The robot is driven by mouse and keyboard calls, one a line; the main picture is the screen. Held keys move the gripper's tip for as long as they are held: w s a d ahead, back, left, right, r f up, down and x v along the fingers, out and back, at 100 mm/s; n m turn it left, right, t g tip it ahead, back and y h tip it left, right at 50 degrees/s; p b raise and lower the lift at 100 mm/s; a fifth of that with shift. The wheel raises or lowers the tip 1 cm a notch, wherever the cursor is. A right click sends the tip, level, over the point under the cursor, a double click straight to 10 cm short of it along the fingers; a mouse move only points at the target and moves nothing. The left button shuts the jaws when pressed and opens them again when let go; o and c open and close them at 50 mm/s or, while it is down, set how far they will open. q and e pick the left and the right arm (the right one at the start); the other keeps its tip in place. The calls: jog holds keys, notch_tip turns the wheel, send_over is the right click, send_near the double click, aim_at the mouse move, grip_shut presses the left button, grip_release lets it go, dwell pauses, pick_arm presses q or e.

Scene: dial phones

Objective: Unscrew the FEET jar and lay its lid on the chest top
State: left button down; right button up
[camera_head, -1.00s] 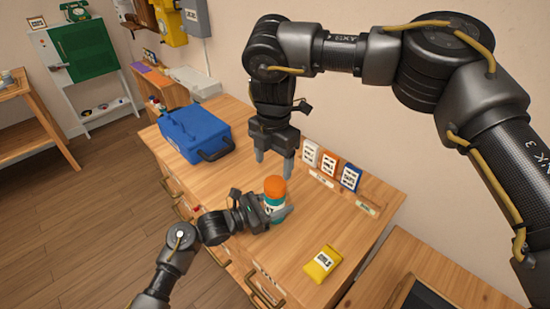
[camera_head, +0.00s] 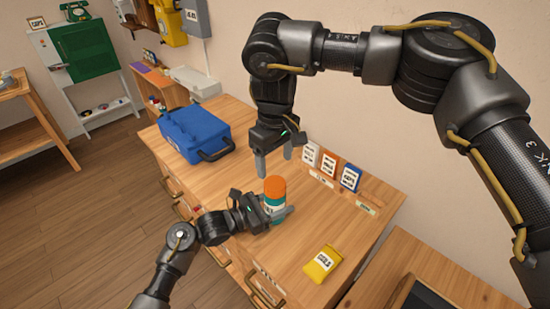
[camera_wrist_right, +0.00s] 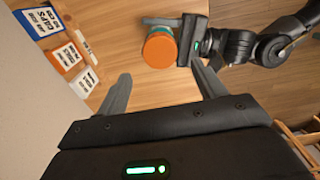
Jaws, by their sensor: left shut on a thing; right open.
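The jar (camera_head: 275,203) has a teal body with a white band and an orange lid (camera_head: 275,184). It stands upright on the wooden chest top (camera_head: 300,222); its label cannot be read here. My left gripper (camera_head: 277,212) is shut around the jar's body below the lid. My right gripper (camera_head: 274,166) is open and empty, above and behind the jar. In the right wrist view the orange lid (camera_wrist_right: 160,50) shows beyond the open fingers (camera_wrist_right: 165,92), apart from them, with the lid on the jar.
A blue case (camera_head: 194,132) stands at the chest's left end. Several labelled cards, one of them blue (camera_head: 350,177), stand along the back by the wall. A yellow packet (camera_head: 322,264) lies at the front right. The chest top between packet and jar is clear.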

aim_at(275, 183)
pick_arm(q)
jog(key=shift+f, duration=0.2)
pick_arm(e)
notch_tip(275, 183, down, 8)
jog(key=shift+f, duration=0.1)
dwell(0.3)
